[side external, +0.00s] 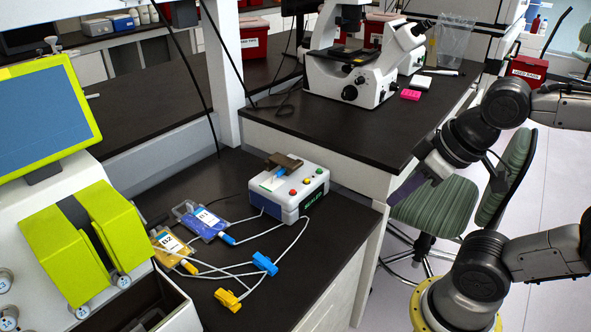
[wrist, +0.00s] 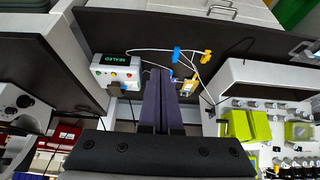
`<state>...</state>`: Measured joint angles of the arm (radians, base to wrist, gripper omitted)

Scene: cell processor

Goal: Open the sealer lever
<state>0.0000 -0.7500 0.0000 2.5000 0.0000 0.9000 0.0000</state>
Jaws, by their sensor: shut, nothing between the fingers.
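The sealer (side external: 300,198) is a white and blue box on the lower dark bench, with red, yellow and green buttons. Its dark brown lever (side external: 284,162) lies across the top at the back; whether it is raised is hard to tell. The sealer also shows in the wrist view (wrist: 112,62), left of my fingers, with its label reading "SEALED". My gripper (side external: 397,198) is right of the sealer, in the air and well apart from it. Its purple fingers (wrist: 160,72) are together and empty.
A blue-labelled bag (side external: 204,222) and a yellow bag (side external: 172,246) lie left of the sealer, with tubing and blue (side external: 265,263) and yellow (side external: 228,299) clamps in front. A lime-green machine (side external: 85,245) stands at left. A microscope (side external: 362,60) stands on the higher bench behind. A green chair (side external: 440,205) is at right.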

